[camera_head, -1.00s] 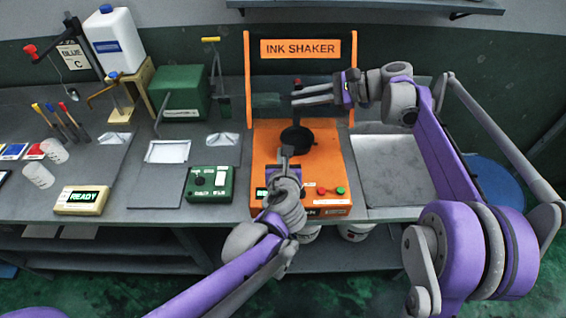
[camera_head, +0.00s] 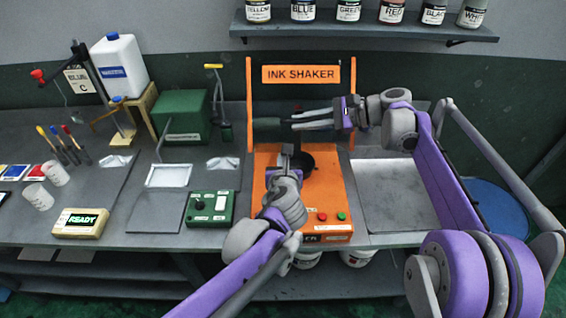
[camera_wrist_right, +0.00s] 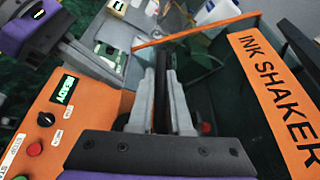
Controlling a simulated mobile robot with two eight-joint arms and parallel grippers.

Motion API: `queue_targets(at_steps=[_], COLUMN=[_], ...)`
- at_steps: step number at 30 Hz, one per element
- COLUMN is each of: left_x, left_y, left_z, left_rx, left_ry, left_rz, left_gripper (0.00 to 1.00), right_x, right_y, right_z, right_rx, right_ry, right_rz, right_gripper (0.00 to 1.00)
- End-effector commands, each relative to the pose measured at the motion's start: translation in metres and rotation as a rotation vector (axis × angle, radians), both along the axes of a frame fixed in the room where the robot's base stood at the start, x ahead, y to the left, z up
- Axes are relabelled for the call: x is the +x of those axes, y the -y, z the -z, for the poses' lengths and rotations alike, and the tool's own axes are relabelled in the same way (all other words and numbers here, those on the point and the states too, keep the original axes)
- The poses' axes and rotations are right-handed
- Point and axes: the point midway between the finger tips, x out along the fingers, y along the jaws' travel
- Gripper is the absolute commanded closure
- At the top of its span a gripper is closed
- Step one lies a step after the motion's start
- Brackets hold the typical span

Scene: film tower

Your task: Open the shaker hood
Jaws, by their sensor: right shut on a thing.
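The orange ink shaker (camera_head: 330,197) stands on the bench. Its hood (camera_head: 301,74) is raised, its orange side arms near upright and the INK SHAKER sign at the top; the sign also shows in the right wrist view (camera_wrist_right: 275,85). My right gripper (camera_head: 290,121) points left in front of the raised hood. In the right wrist view its fingers are closed around a dark bar (camera_wrist_right: 161,92), which looks like the hood handle. My left gripper (camera_head: 287,151) is over the shaker base beside the black round holder (camera_head: 303,163); its jaw gap is unclear.
A green control box (camera_head: 212,207) and a cream READY box (camera_head: 80,222) stand left of the shaker. A bare metal tray (camera_head: 395,190) lies to its right, under my right arm. A shelf (camera_head: 370,28) with several ink cans hangs above.

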Motion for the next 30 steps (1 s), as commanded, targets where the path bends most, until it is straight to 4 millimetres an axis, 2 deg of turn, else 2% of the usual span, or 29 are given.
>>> queue_targets(at_steps=[1, 6, 7, 9, 10, 30], left_x=[0.0056, 0.0066, 0.0067, 0.0065, 0.0064, 0.0044], left_y=[-0.0005, -0.0005, -0.0007, -0.0007, -0.0006, -0.0003], left_z=[-0.0064, -0.0073, -0.0073, -0.0071, -0.0069, -0.0051], left_rx=[0.009, 0.011, 0.010, 0.010, 0.010, 0.008], left_ry=[0.012, 0.015, 0.014, 0.014, 0.014, 0.010], left_rz=[0.005, 0.005, 0.005, 0.005, 0.005, 0.004], left_gripper=[1.00, 1.00, 1.00, 1.00, 1.00, 1.00], right_x=[-0.0046, -0.0054, -0.0055, -0.0053, -0.0052, -0.0043], right_y=[0.0002, 0.0001, 0.0001, 0.0001, 0.0000, 0.0023], right_z=[0.0055, 0.0066, 0.0068, 0.0067, 0.0065, 0.0040], right_rx=[-0.014, -0.015, -0.015, -0.016, -0.015, -0.012], right_ry=[-0.008, -0.010, -0.010, -0.009, -0.009, -0.007], right_rz=[-0.014, -0.016, -0.016, -0.017, -0.016, -0.012], right_gripper=[1.00, 1.00, 0.70, 0.58, 0.55, 0.55])
